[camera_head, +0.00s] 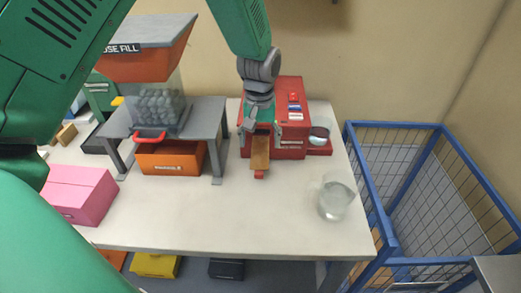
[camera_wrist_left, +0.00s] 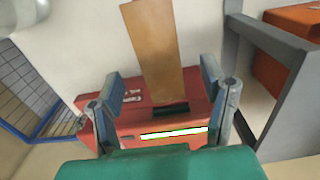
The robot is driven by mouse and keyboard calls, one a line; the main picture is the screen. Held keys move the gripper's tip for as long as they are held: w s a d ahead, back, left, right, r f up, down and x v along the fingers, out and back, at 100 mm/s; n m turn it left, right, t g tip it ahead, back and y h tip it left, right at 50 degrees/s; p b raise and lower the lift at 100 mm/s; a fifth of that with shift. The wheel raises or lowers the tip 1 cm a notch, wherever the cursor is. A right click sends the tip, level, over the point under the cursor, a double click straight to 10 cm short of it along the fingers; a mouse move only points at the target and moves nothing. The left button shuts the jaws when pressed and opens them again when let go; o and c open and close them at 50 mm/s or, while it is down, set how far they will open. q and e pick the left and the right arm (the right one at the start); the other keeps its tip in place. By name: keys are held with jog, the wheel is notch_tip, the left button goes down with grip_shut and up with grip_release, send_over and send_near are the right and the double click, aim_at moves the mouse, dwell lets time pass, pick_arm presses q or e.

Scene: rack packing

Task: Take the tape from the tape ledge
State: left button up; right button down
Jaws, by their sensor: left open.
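A brown strip of tape (camera_head: 260,152) sticks out of the front of a red box-shaped unit (camera_head: 291,122) on the white table, over a small red ledge (camera_head: 259,174). My left gripper (camera_head: 259,133) is above the strip's inner end, fingers pointing down toward it. In the left wrist view, my left gripper (camera_wrist_left: 160,70) is open, with one finger on each side of the tape strip (camera_wrist_left: 152,45). The fingers look apart from the strip. The red unit (camera_wrist_left: 165,122) lies behind them with a green-white bar on it. My right gripper does not show.
A grey stand (camera_head: 205,118) with a hopper and an orange bin (camera_head: 171,158) is left of the unit. A pink box (camera_head: 77,194) lies at left. A clear glass-like container (camera_head: 336,195) stands at the table's right. A blue wire cage (camera_head: 385,128) borders the right side. The front middle is clear.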

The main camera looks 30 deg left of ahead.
aim_at(260, 152)
pick_arm(q)
jog(key=shift+w+f, duration=0.15)
jog(key=shift+f, duration=0.55)
jog(key=shift+w+f, duration=0.1)
jog(key=shift+f, duration=0.6)
jog(key=shift+s, duration=0.1)
jog(key=c, duration=0.8)
jog(key=shift+r, duration=0.1)
